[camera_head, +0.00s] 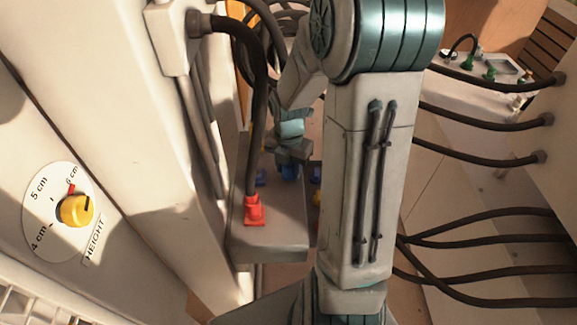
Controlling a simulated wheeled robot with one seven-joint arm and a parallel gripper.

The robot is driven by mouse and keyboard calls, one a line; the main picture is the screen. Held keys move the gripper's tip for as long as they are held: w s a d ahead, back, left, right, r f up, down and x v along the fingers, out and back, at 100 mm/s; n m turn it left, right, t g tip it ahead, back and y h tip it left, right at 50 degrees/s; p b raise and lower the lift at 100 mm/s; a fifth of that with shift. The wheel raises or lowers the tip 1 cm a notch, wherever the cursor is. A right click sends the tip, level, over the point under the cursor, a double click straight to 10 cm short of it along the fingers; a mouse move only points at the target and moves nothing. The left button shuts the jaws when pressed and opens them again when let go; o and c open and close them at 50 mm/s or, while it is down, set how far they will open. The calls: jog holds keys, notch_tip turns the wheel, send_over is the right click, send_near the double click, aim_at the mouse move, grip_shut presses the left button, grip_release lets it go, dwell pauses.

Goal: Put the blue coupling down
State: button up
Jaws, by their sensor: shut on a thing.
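My gripper (291,161) points down over the far part of the grey ledge, left of my own forearm. It is shut on the blue coupling (289,173), which shows just below the fingers. My gripper hides the coupling's upper part, and I cannot tell whether its lower end touches the surface below.
A red coupling (254,211) with a thick black hose stands on the grey ledge (268,241). Another blue piece (261,177) is left of my gripper. A yellow height knob (76,210) is on the left panel. Black cables (480,122) hang at right.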

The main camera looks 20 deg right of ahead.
jog(key=shift+f, duration=0.55)
jog(key=o, duration=1.2)
jog(key=shift+r, duration=0.15)
